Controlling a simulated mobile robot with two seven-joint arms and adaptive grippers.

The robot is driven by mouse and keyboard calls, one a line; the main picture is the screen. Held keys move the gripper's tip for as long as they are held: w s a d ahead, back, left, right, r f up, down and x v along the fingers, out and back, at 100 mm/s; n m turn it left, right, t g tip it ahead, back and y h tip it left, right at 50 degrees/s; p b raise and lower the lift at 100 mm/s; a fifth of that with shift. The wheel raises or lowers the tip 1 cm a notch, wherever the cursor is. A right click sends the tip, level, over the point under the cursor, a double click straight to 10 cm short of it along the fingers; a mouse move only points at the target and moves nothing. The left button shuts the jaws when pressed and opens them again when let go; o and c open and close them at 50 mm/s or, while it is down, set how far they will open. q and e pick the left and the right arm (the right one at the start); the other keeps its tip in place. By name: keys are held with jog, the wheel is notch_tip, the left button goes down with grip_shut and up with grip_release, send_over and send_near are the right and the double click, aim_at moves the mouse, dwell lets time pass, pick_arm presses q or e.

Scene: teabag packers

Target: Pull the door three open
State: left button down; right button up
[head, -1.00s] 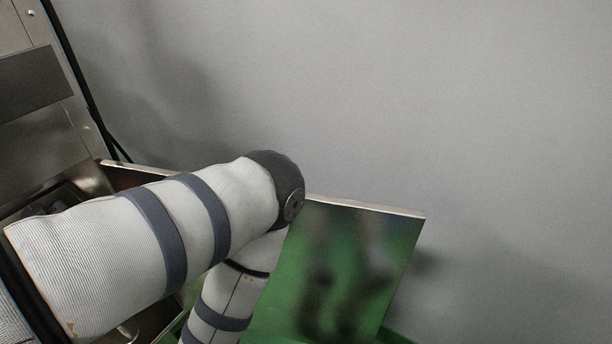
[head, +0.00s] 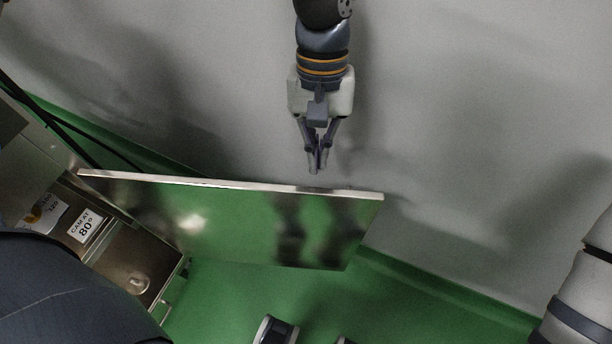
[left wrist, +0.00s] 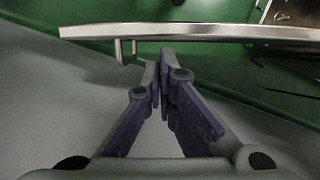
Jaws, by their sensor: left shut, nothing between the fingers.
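A shiny steel door panel (head: 235,222) stands swung out from the machine's front in the head view. I cannot read a number on it. My left gripper (head: 316,168) hangs on the wall side of this door, close to its top edge near the free end. The fingers are shut and empty. In the left wrist view, the door's bright edge (left wrist: 200,32) runs across the top, with a small metal handle (left wrist: 125,50) to the left of the closed fingertips (left wrist: 163,55). The fingertips look near the edge; contact is unclear. My right gripper is not in view.
The steel machine (head: 130,265) with an opening and a label reading "CAM AT 80°" (head: 86,226) stands at the left. A grey wall (head: 480,120) is close behind the gripper. Green floor (head: 240,295) lies below the door. Black cables (head: 60,125) run by the wall.

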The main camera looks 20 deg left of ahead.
pick_arm(q)
notch_tip(320, 180, down, 10)
jog(key=s+a+b, duration=0.1)
jog(key=shift+a, duration=0.25)
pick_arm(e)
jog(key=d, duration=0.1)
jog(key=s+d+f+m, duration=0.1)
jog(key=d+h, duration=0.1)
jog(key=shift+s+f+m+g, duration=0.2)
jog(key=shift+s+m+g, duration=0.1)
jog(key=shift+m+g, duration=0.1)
pick_arm(q)
jog(key=shift+r, duration=0.1)
